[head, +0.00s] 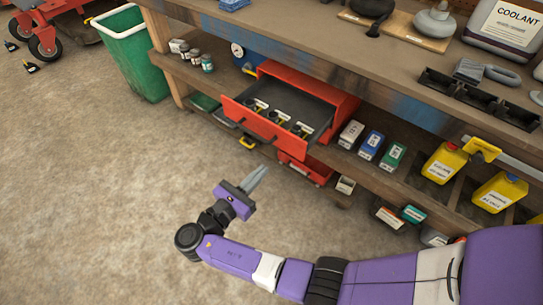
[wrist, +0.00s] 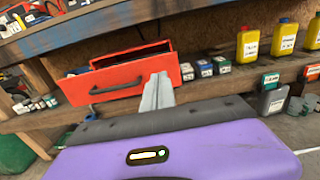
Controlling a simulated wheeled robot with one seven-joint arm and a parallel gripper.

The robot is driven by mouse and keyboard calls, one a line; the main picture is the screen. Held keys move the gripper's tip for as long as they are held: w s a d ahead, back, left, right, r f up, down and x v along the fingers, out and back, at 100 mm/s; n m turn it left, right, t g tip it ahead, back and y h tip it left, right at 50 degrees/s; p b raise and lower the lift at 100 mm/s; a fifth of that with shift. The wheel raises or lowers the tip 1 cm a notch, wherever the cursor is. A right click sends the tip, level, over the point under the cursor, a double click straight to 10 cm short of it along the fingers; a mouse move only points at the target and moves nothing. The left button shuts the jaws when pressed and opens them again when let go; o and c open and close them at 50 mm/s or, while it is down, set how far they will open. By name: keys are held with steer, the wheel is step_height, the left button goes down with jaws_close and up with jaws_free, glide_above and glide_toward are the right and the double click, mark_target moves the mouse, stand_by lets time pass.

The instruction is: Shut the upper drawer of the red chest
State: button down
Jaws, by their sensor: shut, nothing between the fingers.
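The red chest (head: 338,100) stands on the shelf under the workbench top. Its upper drawer (head: 262,120) is pulled far out toward the open floor, with several dark items with pale labels lying inside. In the wrist view the drawer's red front (wrist: 103,84) and its dark bar handle (wrist: 116,87) face me. My gripper (head: 262,172) is shut and empty, out in front of the drawer and apart from it. In the wrist view the fingertips (wrist: 158,78) overlap the right end of the drawer front. A second red front (head: 305,170) shows below the shelf edge; I cannot tell what it belongs to.
Small boxes (head: 370,144) and yellow jugs (head: 446,162) stand right of the chest. Small jars (head: 196,58) are to its left. A green bin (head: 135,55) stands at the bench's left end. The bench top (head: 300,35) overhangs the shelf.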

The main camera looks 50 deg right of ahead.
mark_target(294, 138)
steer(key=d, duration=1.3)
steer(key=shift+w+d+b, duration=0.2)
steer(key=shift+d+b, duration=0.1)
steer(key=shift+b, duration=0.1)
